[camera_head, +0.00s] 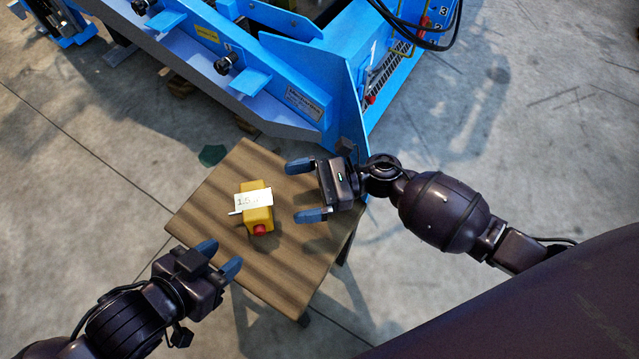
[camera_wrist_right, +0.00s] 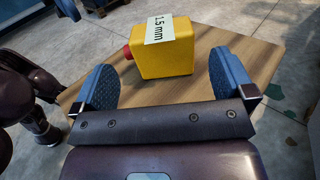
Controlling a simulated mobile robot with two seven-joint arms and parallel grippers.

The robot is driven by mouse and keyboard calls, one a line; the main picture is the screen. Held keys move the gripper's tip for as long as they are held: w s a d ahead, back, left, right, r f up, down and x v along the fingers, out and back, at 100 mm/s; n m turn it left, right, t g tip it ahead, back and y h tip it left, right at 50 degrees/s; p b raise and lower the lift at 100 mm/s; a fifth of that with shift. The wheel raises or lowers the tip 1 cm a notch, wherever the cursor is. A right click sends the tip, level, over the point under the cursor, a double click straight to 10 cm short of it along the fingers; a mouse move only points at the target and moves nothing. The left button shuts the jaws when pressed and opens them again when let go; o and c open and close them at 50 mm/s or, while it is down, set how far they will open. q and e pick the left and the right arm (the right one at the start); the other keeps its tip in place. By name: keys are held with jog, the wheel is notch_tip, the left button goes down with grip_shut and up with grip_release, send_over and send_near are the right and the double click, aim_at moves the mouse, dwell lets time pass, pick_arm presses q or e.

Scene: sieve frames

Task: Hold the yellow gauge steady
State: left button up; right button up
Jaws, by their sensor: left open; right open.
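The yellow gauge (camera_head: 258,217) stands on a small wooden table (camera_head: 290,265). It has a red knob (camera_head: 260,230) on one side and a white label (camera_head: 254,198) on top, which reads 1.5 mm in the right wrist view. My right gripper (camera_head: 298,190) is open to the right of the gauge, its blue fingers pointing at it. In the right wrist view the gauge (camera_wrist_right: 168,55) lies ahead of the open fingers, apart from them. My left gripper (camera_head: 222,257) is open and empty at the table's lower left edge, pointing toward the gauge without touching it.
A large blue machine (camera_head: 262,85) fills the top, with a panel reaching down close to the table's far corner and my right gripper. Black cables (camera_head: 410,35) hang at its top right. The concrete floor (camera_head: 80,180) around the table is mostly clear.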

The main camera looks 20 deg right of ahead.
aim_at(267, 198)
jog(key=shift+w+a, duration=0.15)
jog(key=shift+a, duration=0.8)
jog(key=shift+w+a, duration=0.2)
jog(key=shift+a, duration=0.7)
jog(key=shift+w+a, duration=0.15)
jog(key=shift+a, duration=0.8)
jog(key=shift+c, duration=0.3)
jog(key=c, duration=0.8)
jog(key=shift+o, duration=0.2)
jog(key=c, duration=0.4)
jog(key=shift+c, duration=0.2)
pick_arm(q)
grip_shut()
